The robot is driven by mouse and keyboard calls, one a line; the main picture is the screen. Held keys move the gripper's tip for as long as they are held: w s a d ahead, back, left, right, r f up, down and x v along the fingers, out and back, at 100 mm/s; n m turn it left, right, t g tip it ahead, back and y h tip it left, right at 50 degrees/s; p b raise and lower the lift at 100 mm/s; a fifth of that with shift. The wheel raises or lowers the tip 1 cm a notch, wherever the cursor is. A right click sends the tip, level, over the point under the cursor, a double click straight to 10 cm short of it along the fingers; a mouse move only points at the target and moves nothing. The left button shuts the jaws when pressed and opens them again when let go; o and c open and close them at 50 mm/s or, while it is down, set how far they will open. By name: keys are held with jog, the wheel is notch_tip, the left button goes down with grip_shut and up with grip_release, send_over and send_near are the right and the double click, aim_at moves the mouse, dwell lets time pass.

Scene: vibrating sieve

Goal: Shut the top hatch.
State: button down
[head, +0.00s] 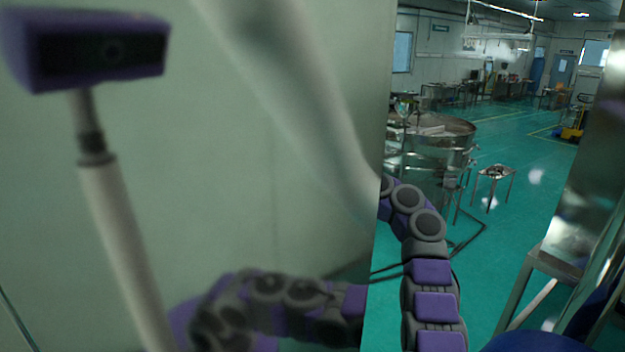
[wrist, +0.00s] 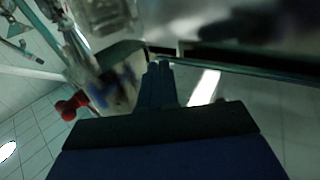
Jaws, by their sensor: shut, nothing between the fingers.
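In the head view a round, shiny metal machine that looks like the vibrating sieve (head: 428,155) stands on the green floor, right of a large pale panel. I cannot make out the top hatch for certain in either view. My gripper (wrist: 161,72) shows in the wrist view with its two dark fingers together and nothing between them. In the wrist view a red knob (wrist: 72,105) sits left of the fingers, beside blurred metal parts.
A glossy pale panel (head: 290,130) fills the left of the head view and mirrors my own body. A metal frame (head: 560,262) is close at right. Cables (head: 470,240) lie on the open green floor.

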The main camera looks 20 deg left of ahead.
jog(key=s+b, duration=0.1)
jog(key=s+a, duration=0.1)
jog(key=s+b, duration=0.1)
jog(key=shift+s+a+r+g+b, duration=0.15)
jog(key=shift+s+r+g+b, duration=0.05)
jog(key=shift+r+g+b, duration=0.1)
dwell(0.3)
